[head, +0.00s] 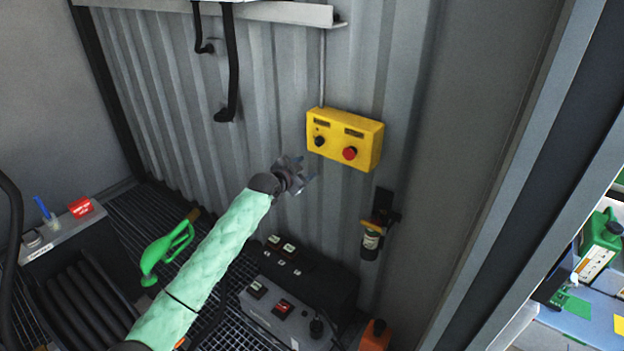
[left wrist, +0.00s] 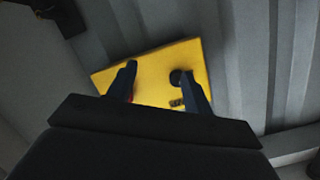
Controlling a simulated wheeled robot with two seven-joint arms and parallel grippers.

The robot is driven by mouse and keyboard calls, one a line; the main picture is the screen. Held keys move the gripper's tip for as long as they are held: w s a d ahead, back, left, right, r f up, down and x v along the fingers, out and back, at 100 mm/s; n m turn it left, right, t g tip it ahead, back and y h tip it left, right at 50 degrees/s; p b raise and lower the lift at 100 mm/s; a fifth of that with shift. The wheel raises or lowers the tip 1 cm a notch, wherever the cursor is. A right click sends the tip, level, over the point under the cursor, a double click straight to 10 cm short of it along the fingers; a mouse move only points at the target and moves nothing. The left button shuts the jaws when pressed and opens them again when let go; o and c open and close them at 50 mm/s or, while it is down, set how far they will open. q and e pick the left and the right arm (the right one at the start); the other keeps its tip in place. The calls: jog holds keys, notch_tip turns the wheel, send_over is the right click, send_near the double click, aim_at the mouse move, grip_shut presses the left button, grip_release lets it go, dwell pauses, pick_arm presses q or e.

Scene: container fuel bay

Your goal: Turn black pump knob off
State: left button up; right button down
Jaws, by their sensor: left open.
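The yellow control box (head: 345,137) is fixed to the corrugated wall. Its black knob (head: 319,141) is on the left of its face and a red button (head: 350,153) is on the right. My left gripper (head: 302,178) is open and empty, below and left of the box, apart from it. In the left wrist view the yellow box (left wrist: 155,78) lies ahead, with the black knob (left wrist: 180,77) beside the right finger. The open fingers (left wrist: 160,90) of my left gripper partly cover the box there. The knob's pointer direction is too small to tell. My right gripper is not in view.
A grey panel with switches (head: 285,310) stands on the grating below. A green fuel nozzle (head: 165,250) is left of my arm. A small canister (head: 371,241) hangs on the wall below the box.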

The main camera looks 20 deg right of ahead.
aim_at(318, 143)
pick_arm(q)
jog(key=w+d+r+m, duration=0.1)
jog(key=w+d+r+m+t+h+p, duration=0.1)
jog(key=w+d+r, duration=0.1)
jog(key=w+d+r+t+p, duration=0.1)
jog(key=w, duration=0.1)
jog(key=shift+w+d+r+m+h, duration=0.15)
jog(key=shift+w+d+m+h, duration=0.1)
jog(key=shift+m+h, duration=0.15)
jog(key=shift+w+d+p, duration=0.4)
jog(key=shift+w, duration=0.05)
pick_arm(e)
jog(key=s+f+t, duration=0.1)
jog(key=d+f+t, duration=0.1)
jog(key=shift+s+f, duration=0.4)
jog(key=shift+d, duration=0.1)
pick_arm(q)
jog(key=c, duration=1)
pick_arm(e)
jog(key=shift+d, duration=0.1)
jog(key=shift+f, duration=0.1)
